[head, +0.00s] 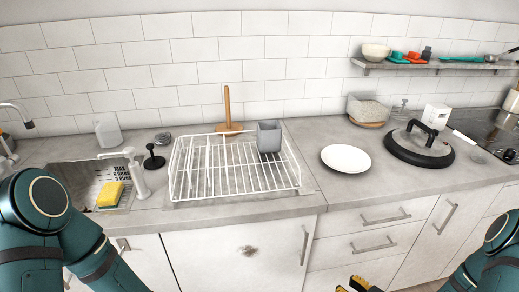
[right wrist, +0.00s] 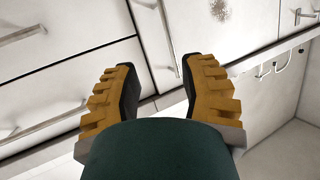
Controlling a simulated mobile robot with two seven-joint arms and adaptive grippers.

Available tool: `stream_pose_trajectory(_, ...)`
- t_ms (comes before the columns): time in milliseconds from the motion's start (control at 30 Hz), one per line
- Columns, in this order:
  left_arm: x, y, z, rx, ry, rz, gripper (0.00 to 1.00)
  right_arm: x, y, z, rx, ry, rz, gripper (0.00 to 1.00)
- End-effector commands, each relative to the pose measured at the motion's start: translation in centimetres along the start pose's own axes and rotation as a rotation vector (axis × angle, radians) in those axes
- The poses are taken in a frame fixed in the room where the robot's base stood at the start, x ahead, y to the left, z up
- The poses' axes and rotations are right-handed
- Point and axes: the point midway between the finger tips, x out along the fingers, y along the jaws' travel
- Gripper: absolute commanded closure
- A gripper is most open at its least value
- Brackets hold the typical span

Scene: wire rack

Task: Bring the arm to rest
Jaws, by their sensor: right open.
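My right gripper (head: 361,286) shows at the bottom edge of the head view, in front of the cabinet fronts and below the counter. In the right wrist view its two yellow-and-black fingers (right wrist: 158,82) stand apart with nothing between them. My left arm shows at the lower left of the head view, but its gripper is out of view. The white wire rack (head: 228,180) stands on the counter, with a grey cup (head: 269,137) at its right back part.
A white plate (head: 345,158) and a lidded pan (head: 419,147) are on the counter to the right. The sink with a yellow sponge (head: 110,194) is at the left. Drawer handles (head: 385,217) stick out near my right gripper. A shelf (head: 430,66) hangs at the upper right.

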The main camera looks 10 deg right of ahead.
Motion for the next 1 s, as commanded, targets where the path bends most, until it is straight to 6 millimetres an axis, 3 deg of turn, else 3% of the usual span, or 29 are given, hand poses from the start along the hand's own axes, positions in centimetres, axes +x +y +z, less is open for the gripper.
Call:
stream_pose_trajectory(33,0.0,0.1,0.1,0.001,-0.001,0.001,0.66,1.6,-0.8,0.0,0.027,-0.050,0.002,0.58)
stream_pose_trajectory(200,0.0,0.1,0.1,0.002,-0.001,0.001,0.66,5.8,-4.5,1.1,0.163,-0.285,0.042,0.58)
stream_pose_trajectory(333,0.0,0.1,0.1,0.001,-0.001,0.001,0.66,7.4,-8.7,2.3,0.285,-0.495,0.075,0.58)
stream_pose_trajectory(500,0.0,0.1,0.1,0.002,-0.001,0.001,0.66,6.8,-15.1,3.6,0.437,-0.764,0.120,0.58)
stream_pose_trajectory(700,0.0,0.1,0.1,0.002,-0.001,0.001,0.66,4.7,-20.4,4.3,0.555,-0.973,0.168,0.58)
stream_pose_trajectory(833,0.0,0.1,0.1,0.002,-0.001,0.001,0.66,4.0,-21.6,4.5,0.587,-1.025,0.184,0.58)
stream_pose_trajectory(1000,0.0,0.1,0.1,0.002,-0.001,0.001,0.66,4.0,-21.6,4.5,0.588,-1.027,0.184,0.58)
